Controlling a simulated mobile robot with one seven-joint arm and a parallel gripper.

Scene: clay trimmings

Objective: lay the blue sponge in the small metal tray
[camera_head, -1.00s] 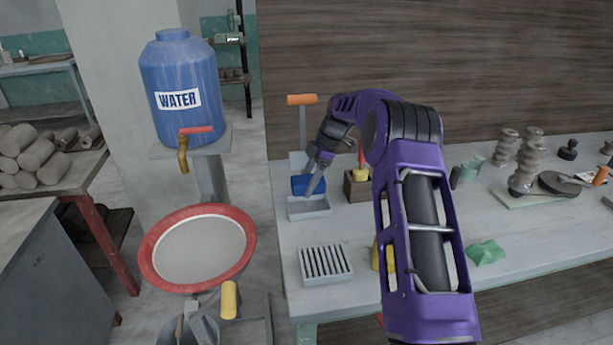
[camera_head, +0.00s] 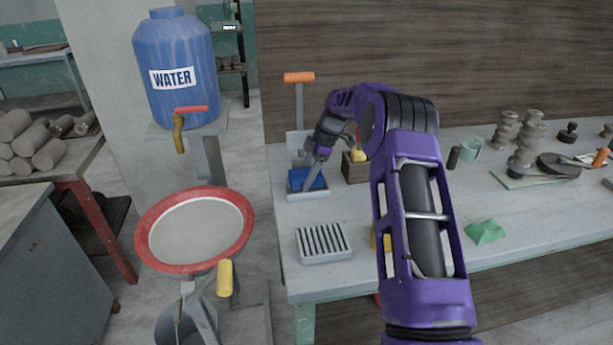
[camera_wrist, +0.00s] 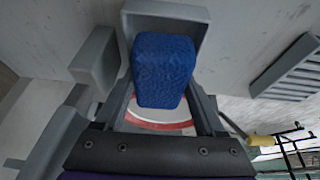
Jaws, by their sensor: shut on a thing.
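The blue sponge (camera_head: 308,178) is held between the fingers of my gripper (camera_head: 314,181), which is shut on it. In the head view the sponge lies within the outline of the small metal tray (camera_head: 308,196), with the tray's front wall in front of it. In the wrist view the sponge (camera_wrist: 163,70) sits upright between both fingers, and its far end overlaps the opening of the tray (camera_wrist: 165,9). The near part of the tray is hidden behind the sponge. I cannot tell whether the sponge touches the tray floor.
A slatted grey rack (camera_head: 324,243) lies in front of the tray. A red-rimmed basin (camera_head: 195,230) is off the table at left. Bare tabletop (camera_head: 350,210) lies right of the tray.

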